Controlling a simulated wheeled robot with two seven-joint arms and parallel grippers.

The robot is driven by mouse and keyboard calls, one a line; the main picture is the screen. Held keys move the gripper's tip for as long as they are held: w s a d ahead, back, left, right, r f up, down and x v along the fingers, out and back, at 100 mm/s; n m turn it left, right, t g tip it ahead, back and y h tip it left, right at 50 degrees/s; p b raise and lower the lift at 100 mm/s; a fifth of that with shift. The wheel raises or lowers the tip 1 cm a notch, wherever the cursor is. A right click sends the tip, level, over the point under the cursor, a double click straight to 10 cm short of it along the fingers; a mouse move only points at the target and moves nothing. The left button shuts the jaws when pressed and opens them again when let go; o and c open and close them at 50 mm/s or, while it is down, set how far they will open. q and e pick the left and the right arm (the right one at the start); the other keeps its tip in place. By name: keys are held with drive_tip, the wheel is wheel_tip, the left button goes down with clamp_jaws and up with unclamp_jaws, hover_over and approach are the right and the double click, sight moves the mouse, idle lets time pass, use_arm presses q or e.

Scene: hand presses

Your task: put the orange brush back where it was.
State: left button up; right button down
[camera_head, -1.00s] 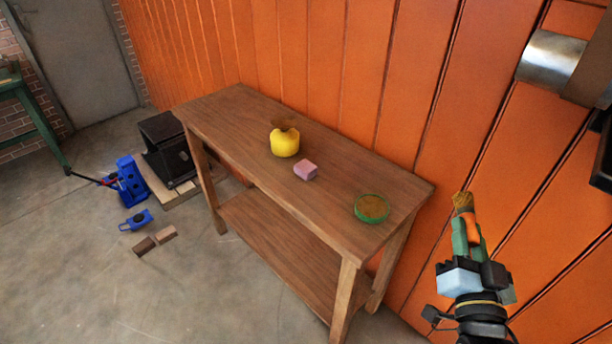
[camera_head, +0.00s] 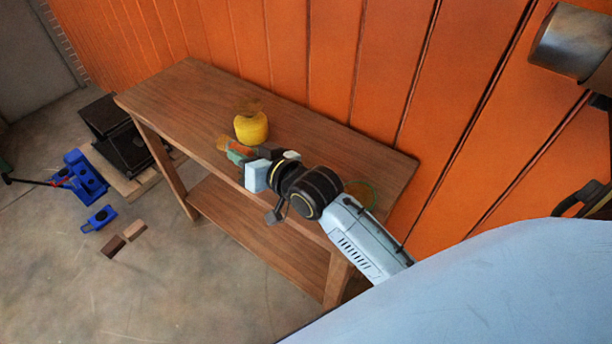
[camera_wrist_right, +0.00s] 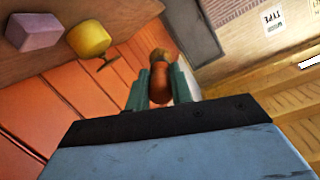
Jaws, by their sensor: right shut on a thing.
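My right gripper (camera_head: 236,153) is shut on the orange brush (camera_head: 222,143). In the head view it overlaps the front part of the wooden table (camera_head: 180,90), left of the table's middle. In the right wrist view the brush (camera_wrist_right: 160,85) sits between the two green fingers of the gripper (camera_wrist_right: 159,88), its orange-brown handle towards the camera. I cannot tell how high the brush is above the table. My left gripper is in neither view.
A yellow pot-like object (camera_head: 251,128) stands on the table just behind my gripper. A pink block (camera_wrist_right: 34,32) shows near it in the wrist view. A green-rimmed dish (camera_head: 366,192) is partly hidden by my right arm. The table's left end is clear.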

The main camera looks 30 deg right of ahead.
drive_tip(key=n+g, duration=0.1)
drive_tip(key=g, duration=0.1)
drive_tip(key=w+f+g+p, duration=0.1)
drive_tip(key=g, duration=0.1)
drive_tip(key=w+f+n+g, duration=0.1)
drive_tip(key=g, duration=0.1)
drive_tip(key=shift+a+n, duration=0.3)
drive_tip(key=shift+a, duration=0.1)
drive_tip(key=s+d+r+n+g+h+p, duration=0.15)
drive_tip(key=d+g, duration=0.25)
drive_tip(key=d, duration=0.4)
drive_tip(key=s+d+r+n+g+h+p, duration=0.1)
drive_tip(key=s+d+g+h+p, duration=0.15)
drive_tip(key=d+g, duration=0.4)
drive_tip(key=shift+t+h, duration=0.4)
drive_tip(key=shift+t, duration=0.55)
drive_tip(key=f, duration=0.3)
drive_tip(key=d+f, duration=0.1)
drive_tip(key=f, duration=0.2)
drive_tip(key=d+f, duration=0.1)
drive_tip(key=f, duration=0.2)
drive_tip(key=shift+f+b, duration=0.4)
drive_tip(key=c, duration=1.2)
unclamp_jaws()
drive_tip(key=shift+a, duration=0.1)
wheel_tip(320, 180, up, 12)
drive_tip(key=shift+p, duration=0.45)
